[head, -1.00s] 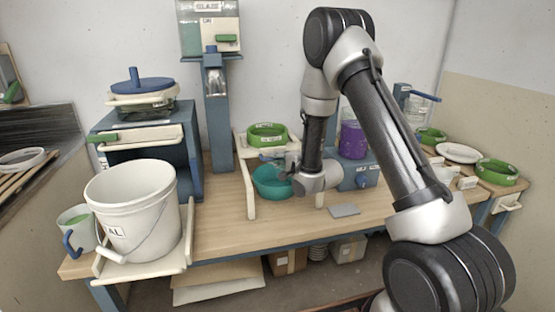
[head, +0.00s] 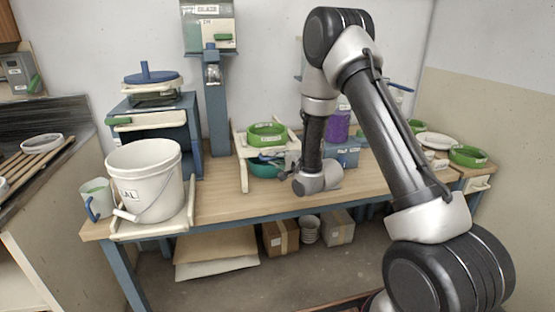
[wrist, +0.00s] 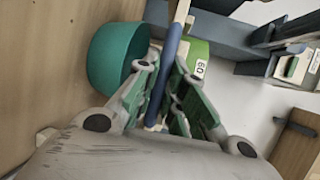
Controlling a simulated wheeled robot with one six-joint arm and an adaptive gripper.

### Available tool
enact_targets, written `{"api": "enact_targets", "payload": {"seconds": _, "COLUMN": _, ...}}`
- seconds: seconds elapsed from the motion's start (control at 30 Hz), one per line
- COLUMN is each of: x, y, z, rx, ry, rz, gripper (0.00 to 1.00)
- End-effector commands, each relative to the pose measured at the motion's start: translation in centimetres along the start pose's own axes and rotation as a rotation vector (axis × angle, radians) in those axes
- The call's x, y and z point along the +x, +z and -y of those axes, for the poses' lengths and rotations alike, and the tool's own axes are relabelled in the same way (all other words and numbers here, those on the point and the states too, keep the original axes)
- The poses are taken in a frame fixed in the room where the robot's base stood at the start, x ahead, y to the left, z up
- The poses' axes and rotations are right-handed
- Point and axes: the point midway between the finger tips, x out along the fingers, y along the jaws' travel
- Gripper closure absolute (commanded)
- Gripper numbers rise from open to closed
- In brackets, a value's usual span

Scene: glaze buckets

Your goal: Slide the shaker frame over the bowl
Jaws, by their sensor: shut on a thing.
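The shaker frame (head: 243,172) is a cream rail frame on the workbench, with a green sieve (head: 267,134) on it. The teal bowl (head: 264,170) sits on the bench below the sieve, partly hidden by the frame. In the wrist view the bowl (wrist: 115,62) is left of the fingers, close to them. My gripper (wrist: 163,78) is shut on the blue handle bar (wrist: 171,48) of the frame; the green sieve (wrist: 198,60), labelled 60, shows to its right. In the head view the fingers are mostly hidden by my wrist.
A white bucket (head: 146,184) and a mug (head: 97,200) stand at the bench's left. A blue dispenser column (head: 217,115) rises behind. The front middle of the bench is clear.

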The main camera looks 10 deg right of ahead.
Motion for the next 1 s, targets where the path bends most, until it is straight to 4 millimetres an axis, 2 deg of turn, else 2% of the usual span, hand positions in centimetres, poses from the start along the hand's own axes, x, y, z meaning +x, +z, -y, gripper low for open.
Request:
{"api": "enact_targets", "payload": {"seconds": 0.07, "x": 0.0, "y": 0.0, "z": -0.1, "rx": 0.0, "ry": 0.002, "rz": -0.001, "gripper": 1.0}}
{"api": "enact_targets", "payload": {"seconds": 0.1, "x": 0.0, "y": 0.0, "z": -0.1, "rx": 0.0, "ry": 0.002, "rz": -0.001, "gripper": 0.87}}
{"api": "enact_targets", "payload": {"seconds": 0.2, "x": 0.0, "y": 0.0, "z": -0.1, "rx": 0.0, "ry": 0.001, "rz": -0.001, "gripper": 0.69}}
{"api": "enact_targets", "payload": {"seconds": 0.23, "x": 0.0, "y": 0.0, "z": -0.1, "rx": 0.0, "ry": 0.001, "rz": -0.001, "gripper": 0.66}}
{"api": "enact_targets", "payload": {"seconds": 0.57, "x": -0.3, "y": 0.0, "z": 0.0, "rx": 0.0, "ry": 0.001, "rz": -0.001, "gripper": 0.66}}
{"api": "enact_targets", "payload": {"seconds": 0.67, "x": -1.4, "y": -0.1, "z": -0.1, "rx": 0.001, "ry": 0.002, "rz": -0.002, "gripper": 0.66}}
{"api": "enact_targets", "payload": {"seconds": 0.9, "x": -5.6, "y": -0.1, "z": -0.1, "rx": 0.001, "ry": 0.002, "rz": -0.002, "gripper": 0.66}}
{"api": "enact_targets", "payload": {"seconds": 1.0, "x": -6.8, "y": -0.1, "z": -0.1, "rx": 0.001, "ry": 0.002, "rz": -0.002, "gripper": 0.66}}
